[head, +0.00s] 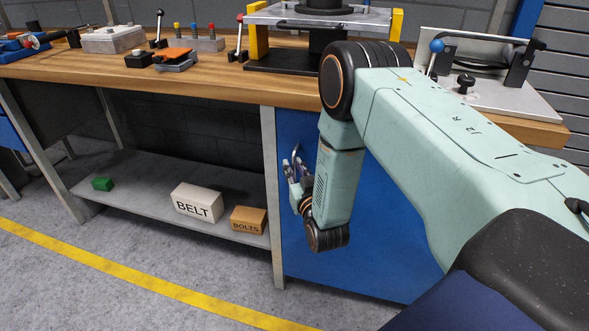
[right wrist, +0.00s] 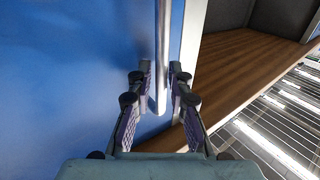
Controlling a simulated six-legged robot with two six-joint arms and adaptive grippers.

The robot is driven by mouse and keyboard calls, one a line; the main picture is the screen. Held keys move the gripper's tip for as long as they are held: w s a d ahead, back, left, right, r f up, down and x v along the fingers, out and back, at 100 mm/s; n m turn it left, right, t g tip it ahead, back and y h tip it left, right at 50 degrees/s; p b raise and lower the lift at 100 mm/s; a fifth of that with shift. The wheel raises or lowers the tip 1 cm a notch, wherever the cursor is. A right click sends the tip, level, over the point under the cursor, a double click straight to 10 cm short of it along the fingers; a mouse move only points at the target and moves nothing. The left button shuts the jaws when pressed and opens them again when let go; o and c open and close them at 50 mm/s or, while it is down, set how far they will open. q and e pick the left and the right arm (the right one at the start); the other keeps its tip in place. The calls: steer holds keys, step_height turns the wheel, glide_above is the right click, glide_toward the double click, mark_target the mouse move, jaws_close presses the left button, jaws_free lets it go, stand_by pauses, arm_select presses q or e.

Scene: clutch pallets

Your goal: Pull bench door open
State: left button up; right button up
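The blue bench door (head: 375,240) is under the right part of the wooden bench and looks shut. It also fills the left of the right wrist view (right wrist: 60,70). My right gripper (head: 294,166) is at the door's left side, near the grey leg. In the right wrist view, its fingers (right wrist: 160,78) are open on both sides of a metal bar handle (right wrist: 161,50), with a gap visible beside the bar. In the head view the handle is mostly hidden by the gripper. My left gripper is not in view.
The wooden bench top (head: 190,85) holds levers, a press and fixtures above the door. The floor in front is clear, with a yellow line (head: 130,282).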

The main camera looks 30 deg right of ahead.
jaws_close()
stand_by(0.6)
